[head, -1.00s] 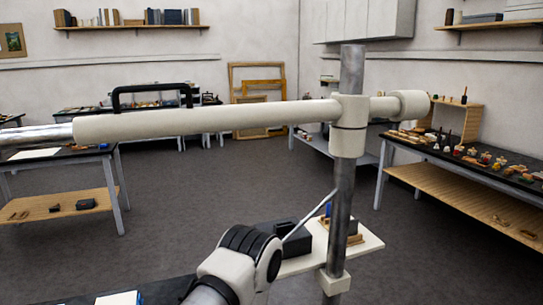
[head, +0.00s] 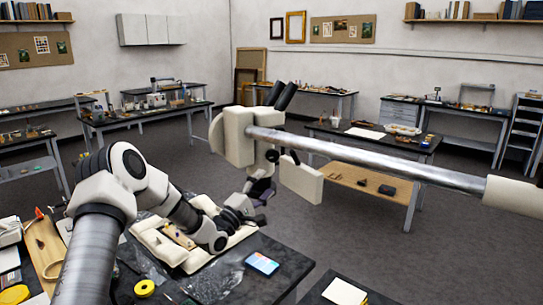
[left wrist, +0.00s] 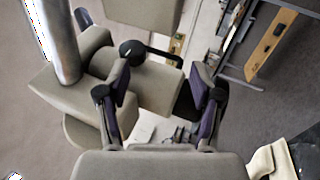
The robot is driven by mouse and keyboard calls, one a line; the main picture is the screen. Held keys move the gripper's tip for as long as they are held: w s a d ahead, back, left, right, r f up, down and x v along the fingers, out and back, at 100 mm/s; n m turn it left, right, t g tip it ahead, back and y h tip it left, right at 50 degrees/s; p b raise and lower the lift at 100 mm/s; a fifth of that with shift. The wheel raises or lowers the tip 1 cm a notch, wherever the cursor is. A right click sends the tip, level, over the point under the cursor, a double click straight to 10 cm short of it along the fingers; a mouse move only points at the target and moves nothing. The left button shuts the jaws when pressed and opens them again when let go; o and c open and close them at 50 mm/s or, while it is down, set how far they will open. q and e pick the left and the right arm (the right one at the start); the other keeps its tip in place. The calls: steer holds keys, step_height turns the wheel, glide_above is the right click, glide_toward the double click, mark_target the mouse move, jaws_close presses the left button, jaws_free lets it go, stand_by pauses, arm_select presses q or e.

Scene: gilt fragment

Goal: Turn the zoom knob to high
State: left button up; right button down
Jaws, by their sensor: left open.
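A cream microscope head (head: 238,138) with dark eyepieces hangs on a steel boom above the bench. A small round black knob (left wrist: 132,52) with a pale mark shows on the cream body in the left wrist view; I take it for the zoom knob. A dark knob (head: 272,155) also shows on the microscope's side in the head view. My left gripper (head: 261,191) is just below the microscope. In the left wrist view its two purple-padded fingers (left wrist: 160,88) are spread apart, with the knob beyond them, left of the middle, apparently untouched. My right gripper is out of view.
The boom (head: 350,157) crosses to the right. Below my left arm, the black bench (head: 225,285) holds pale cushions (head: 220,252), a phone (head: 262,263) and yellow tape (head: 145,288). Other worktables line the walls, with open floor between.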

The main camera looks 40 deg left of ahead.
arm_select(q)
steer(key=t, duration=0.1)
glide_toward(273, 157)
steer(key=w+r, duration=0.2)
steer(key=shift+w+a+n+p, duration=0.2)
steer(key=shift+w+n+p, duration=0.1)
steer(key=shift+n, duration=0.1)
steer(key=p+x, duration=0.1)
steer(key=x, duration=0.1)
steer(key=p+x, duration=0.1)
steer(key=x, duration=0.1)
steer(key=p+x, duration=0.1)
steer(key=x, duration=0.1)
steer(key=shift+w+d+f, duration=0.15)
steer(key=shift+w+f, duration=0.15)
steer(key=shift+w, duration=0.1)
steer(key=shift+w+d+r, duration=0.1)
steer(key=shift+w+r, duration=0.05)
steer(key=shift+w, duration=0.2)
steer(key=c, duration=1.2)
